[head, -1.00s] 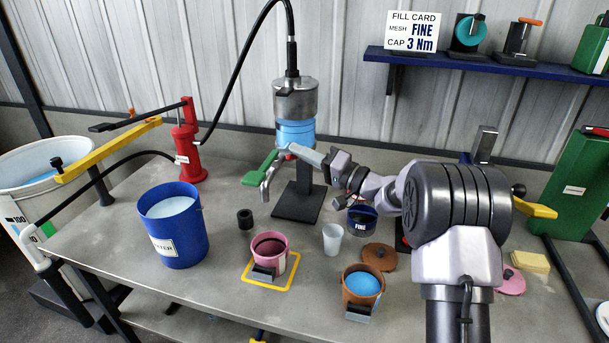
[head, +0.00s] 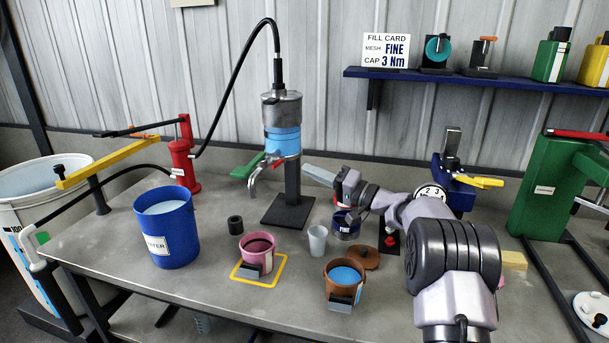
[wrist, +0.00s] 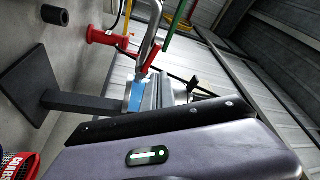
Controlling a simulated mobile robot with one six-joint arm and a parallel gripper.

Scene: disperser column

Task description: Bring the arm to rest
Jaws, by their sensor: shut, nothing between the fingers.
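My gripper (head: 308,170) is shut and empty in the head view. It is held above the table, just right of the disperser column's stand (head: 292,190), pointing left and slightly up. My arm reaches in from the lower right, bent at the elbow. The column has a steel-topped head with a blue band (head: 282,140), a bent metal spout (head: 258,178) and a green lever (head: 248,165). In the wrist view the spout (wrist: 150,45) and the stand (wrist: 85,103) lie beyond my gripper's dark body.
On the table stand a blue bucket (head: 167,240), a pink pot (head: 257,255) within a yellow frame, a brown pot (head: 344,283) with blue contents, a clear cup (head: 317,240) and a blue mesh container (head: 346,225).

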